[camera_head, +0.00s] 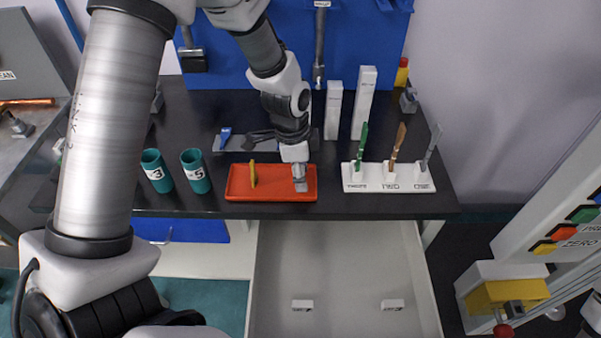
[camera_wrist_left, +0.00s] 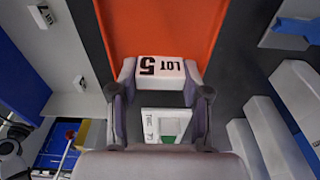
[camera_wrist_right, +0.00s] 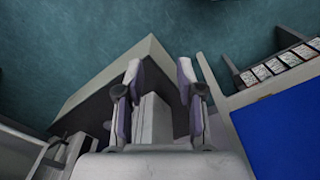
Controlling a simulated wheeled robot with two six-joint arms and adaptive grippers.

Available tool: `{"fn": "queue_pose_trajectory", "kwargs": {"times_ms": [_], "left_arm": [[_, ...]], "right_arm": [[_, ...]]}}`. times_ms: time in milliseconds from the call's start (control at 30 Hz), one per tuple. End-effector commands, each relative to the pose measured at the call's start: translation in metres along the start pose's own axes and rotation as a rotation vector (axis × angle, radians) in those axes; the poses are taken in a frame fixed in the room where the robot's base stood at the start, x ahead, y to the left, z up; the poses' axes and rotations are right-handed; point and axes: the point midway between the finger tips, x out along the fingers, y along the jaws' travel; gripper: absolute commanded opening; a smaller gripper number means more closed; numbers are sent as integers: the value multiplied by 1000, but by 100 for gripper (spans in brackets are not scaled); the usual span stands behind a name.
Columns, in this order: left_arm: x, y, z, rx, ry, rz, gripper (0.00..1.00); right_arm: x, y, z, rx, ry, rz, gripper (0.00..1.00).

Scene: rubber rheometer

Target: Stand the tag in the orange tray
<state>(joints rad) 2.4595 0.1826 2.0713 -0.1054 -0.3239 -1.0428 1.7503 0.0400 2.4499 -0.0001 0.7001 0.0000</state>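The orange tray (camera_head: 275,190) lies on the black bench, and its floor also shows in the left wrist view (camera_wrist_left: 160,30). My left gripper (camera_head: 300,178) is over the right end of the tray, pointing down. In the left wrist view my left gripper (camera_wrist_left: 160,95) has its fingers on both sides of a white tag (camera_wrist_left: 160,70) marked LOT 5, shut on it. Whether the tag touches the tray floor cannot be told. A yellow piece (camera_head: 253,174) stands in the tray's left part. My right gripper (camera_wrist_right: 160,70) is open and empty, above the floor.
Two teal cups (camera_head: 157,171) (camera_head: 196,172) stand left of the tray. A white rack (camera_head: 388,178) with green, brown and grey strips stands to its right. Below, an open drawer (camera_head: 345,265) holds two small white tags (camera_head: 302,305) (camera_head: 392,305). White blocks (camera_head: 363,100) stand behind.

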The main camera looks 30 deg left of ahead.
Motion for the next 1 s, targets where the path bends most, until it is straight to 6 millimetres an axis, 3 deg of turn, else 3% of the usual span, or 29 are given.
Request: {"fn": "queue_pose_trajectory", "kwargs": {"times_ms": [33,67,467,567,800,1000], "left_arm": [[0,0,0,0,0,0,64],[0,0,0,0,0,0,72],[-8,0,-1,0,1,-2,72],[-26,-1,-1,0,3,-3,72],[-88,-1,-1,0,4,-5,72],[-119,-1,-1,0,2,-1,72]], "right_arm": [[0,0,0,0,0,0,37],[0,0,0,0,0,0,37],[-1,0,0,0,0,0,37],[-2,0,0,0,-1,0,37],[-3,0,0,0,0,0,37],[-4,0,0,0,0,0,37]]}}
